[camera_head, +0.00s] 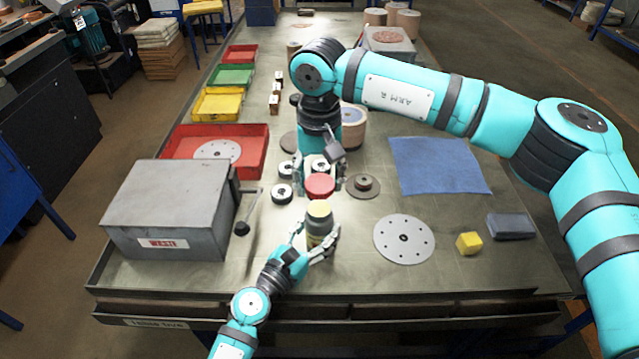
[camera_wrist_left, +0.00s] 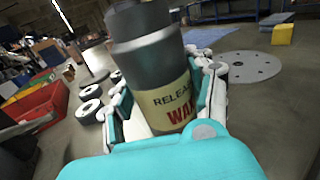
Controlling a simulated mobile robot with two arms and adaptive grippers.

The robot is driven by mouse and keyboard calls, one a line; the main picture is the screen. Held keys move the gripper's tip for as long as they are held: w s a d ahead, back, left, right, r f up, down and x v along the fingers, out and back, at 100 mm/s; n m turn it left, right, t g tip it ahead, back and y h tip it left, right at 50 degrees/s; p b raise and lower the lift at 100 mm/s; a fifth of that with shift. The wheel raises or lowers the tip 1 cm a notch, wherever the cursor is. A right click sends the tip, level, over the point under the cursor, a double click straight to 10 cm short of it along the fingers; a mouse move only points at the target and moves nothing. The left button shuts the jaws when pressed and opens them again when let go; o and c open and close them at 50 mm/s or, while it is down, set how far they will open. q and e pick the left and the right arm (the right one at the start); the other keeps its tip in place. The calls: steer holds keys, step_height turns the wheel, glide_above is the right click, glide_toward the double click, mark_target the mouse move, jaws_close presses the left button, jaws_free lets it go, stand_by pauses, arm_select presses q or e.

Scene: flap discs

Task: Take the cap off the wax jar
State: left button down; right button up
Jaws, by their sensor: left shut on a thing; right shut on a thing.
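The wax jar (camera_head: 318,234) is dark grey with a yellowish open top, near the front middle of the table. My left gripper (camera_head: 318,247) is shut around its body. In the left wrist view the jar (camera_wrist_left: 150,55) stands between the fingers (camera_wrist_left: 165,115), its cream label reading "RELEASE WAX"; its top is cut off by the frame edge. The red cap (camera_head: 320,187) is apart from the jar, just above and behind it in the head view. My right gripper (camera_head: 320,182) comes down from above and is shut on the cap.
A grey waste box (camera_head: 165,208) with a lever stands at left, before a red tray (camera_head: 255,150). Small black-and-white rings lie around the right gripper. A holed disc (camera_head: 404,240), yellow cube (camera_head: 469,243), grey block (camera_head: 511,226) and blue cloth (camera_head: 438,165) lie at right.

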arm_select(q)
steer(key=shift+c, duration=1.9)
jaws_free()
steer(key=shift+s, duration=0.1)
